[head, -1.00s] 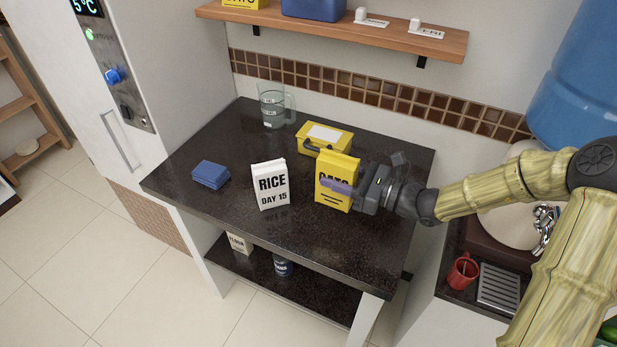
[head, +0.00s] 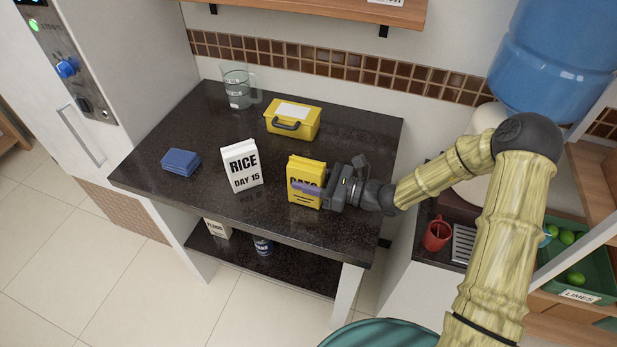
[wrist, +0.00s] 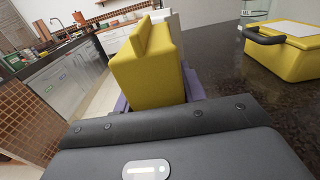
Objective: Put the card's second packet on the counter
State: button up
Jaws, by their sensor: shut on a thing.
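A yellow oats packet (head: 305,178) stands upright at the front of the dark counter (head: 205,125). My gripper (head: 318,189) comes from the right and is shut on it, with a purple finger across its front. In the wrist view the yellow packet (wrist: 150,70) sits between the fingers. Its base is at or very near the counter top; I cannot tell if it touches. A white packet (head: 242,165) reading "RICE DAY 15" stands on the counter, left of the oats and apart from it. The card is not clearly in view.
A yellow box with a handle (head: 293,118) stands behind the oats. A glass jug (head: 238,87) is at the back left. A blue folded item (head: 181,161) lies at left. A red mug (head: 437,233) is by the sink. A flour packet (head: 217,228) and a can (head: 262,245) are on the lower shelf.

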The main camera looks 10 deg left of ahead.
jog(key=shift+d+f, duration=0.1)
jog(key=shift+f, duration=0.15)
jog(key=o, duration=1.3)
jog(key=shift+c, duration=0.2)
jog(key=shift+r, duration=0.15)
jog(key=d, duration=0.4)
jog(key=d+b, duration=0.1)
jog(key=d, duration=0.3)
jog(key=d+b, duration=0.1)
jog(key=d, duration=0.3)
jog(key=shift+s, duration=0.4)
jog(key=shift+s, duration=0.1)
